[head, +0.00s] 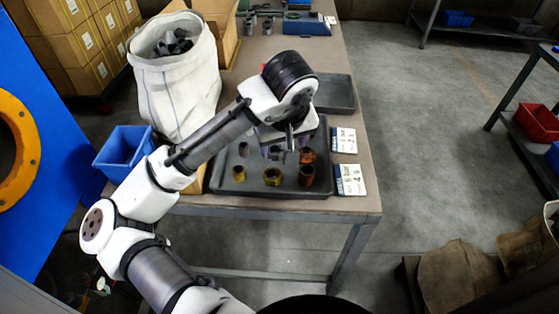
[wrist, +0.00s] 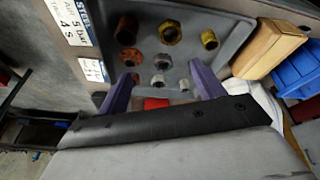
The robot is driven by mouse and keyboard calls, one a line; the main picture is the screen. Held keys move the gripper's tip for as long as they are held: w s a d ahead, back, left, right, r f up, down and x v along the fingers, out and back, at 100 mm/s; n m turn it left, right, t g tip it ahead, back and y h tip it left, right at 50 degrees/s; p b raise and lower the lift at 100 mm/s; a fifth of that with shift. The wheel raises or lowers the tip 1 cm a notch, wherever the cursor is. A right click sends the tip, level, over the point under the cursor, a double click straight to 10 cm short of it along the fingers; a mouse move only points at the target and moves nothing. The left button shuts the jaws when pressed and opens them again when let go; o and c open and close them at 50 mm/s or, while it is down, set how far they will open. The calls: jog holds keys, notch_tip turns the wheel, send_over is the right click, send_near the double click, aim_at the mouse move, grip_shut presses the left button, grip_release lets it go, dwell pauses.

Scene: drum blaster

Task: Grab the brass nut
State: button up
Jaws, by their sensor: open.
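The brass nut (wrist: 170,32) looks like a yellow hexagonal ring with a dark hole. It lies in the dark tray (wrist: 236,22), in the row farthest from my fingers in the wrist view. In the head view the nut (head: 272,176) is in the middle of the tray's near row. My gripper (wrist: 160,72) is open and empty, its two purple fingers spread wide. In the head view my gripper (head: 289,148) is over the far part of the tray, behind the nut. The arm partly hides the tray's far side there.
A yellow sleeve (head: 239,173) and a rusty sleeve (head: 306,175) flank the nut. Rusty and grey pieces (wrist: 162,61) lie closer to my fingers. Label cards (head: 350,180) are at the tray's right. A white sack (head: 177,85) and blue bin (head: 124,152) are on the left.

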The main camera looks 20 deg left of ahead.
jog(key=a+f, duration=0.1)
send_near(273, 173)
jog(key=shift+s+d+f+g+b, duration=0.25)
jog(key=shift+d+f+g+b, duration=0.15)
jog(key=shift+f+b, duration=0.1)
jog(key=shift+a+p+x, duration=0.15)
jog(key=shift+p+x, duration=0.1)
jog(key=shift+x, duration=1.35)
jog(key=shift+a+p+x, duration=0.2)
jog(key=shift+p+x, duration=0.05)
jog(key=shift+x, duration=1.35)
jog(key=shift+r, duration=0.1)
jog(key=c, duration=1.2)
jog(key=shift+c, duration=0.2)
